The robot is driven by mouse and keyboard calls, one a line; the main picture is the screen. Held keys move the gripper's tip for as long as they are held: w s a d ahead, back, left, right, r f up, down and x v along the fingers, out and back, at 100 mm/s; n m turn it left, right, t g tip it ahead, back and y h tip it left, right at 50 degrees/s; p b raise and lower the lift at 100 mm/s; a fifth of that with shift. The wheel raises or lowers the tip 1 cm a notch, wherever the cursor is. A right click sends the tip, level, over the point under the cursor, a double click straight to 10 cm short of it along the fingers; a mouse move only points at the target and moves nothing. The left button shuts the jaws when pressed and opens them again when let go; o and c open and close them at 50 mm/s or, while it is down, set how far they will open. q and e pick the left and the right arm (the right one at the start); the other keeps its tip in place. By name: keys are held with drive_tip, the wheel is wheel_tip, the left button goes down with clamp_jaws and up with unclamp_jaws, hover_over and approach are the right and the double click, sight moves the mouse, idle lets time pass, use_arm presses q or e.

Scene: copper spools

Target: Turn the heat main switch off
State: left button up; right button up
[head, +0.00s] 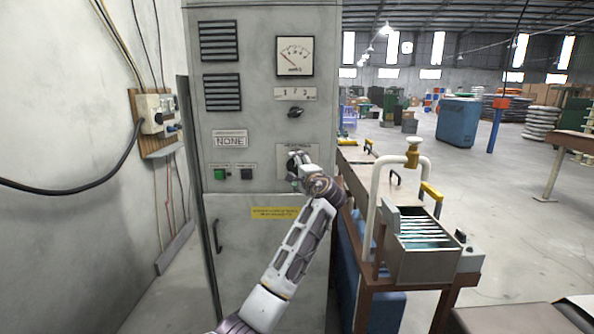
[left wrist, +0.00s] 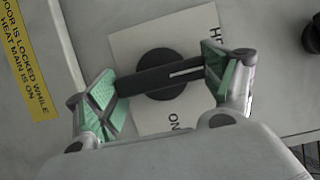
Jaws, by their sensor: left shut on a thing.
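The heat main switch is a round black knob (left wrist: 158,58) with a raised bar across it, on a pale plate (left wrist: 128,45) marked "ON" and partly "HE". The bar's white line points towards the "HE" lettering, not at "ON". My left gripper (left wrist: 165,85) is shut on the bar, with one green-padded finger at each end. In the head view the left gripper (head: 299,164) reaches the plate on the grey cabinet (head: 260,120) and covers much of the switch. My right gripper is out of view.
Above the switch are another black rotary knob (head: 295,112) and a dial meter (head: 295,57). Green (head: 220,174) and black (head: 246,174) buttons sit to its left. A yellow door-lock label (head: 274,213) is below. A bench with white pipework (head: 375,200) stands close on the right.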

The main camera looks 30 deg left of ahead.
use_arm(q)
drive_tip(key=shift+f, duration=0.1)
drive_tip(key=o, duration=0.9)
drive_tip(key=shift+o, duration=0.2)
drive_tip(key=v, duration=1.2)
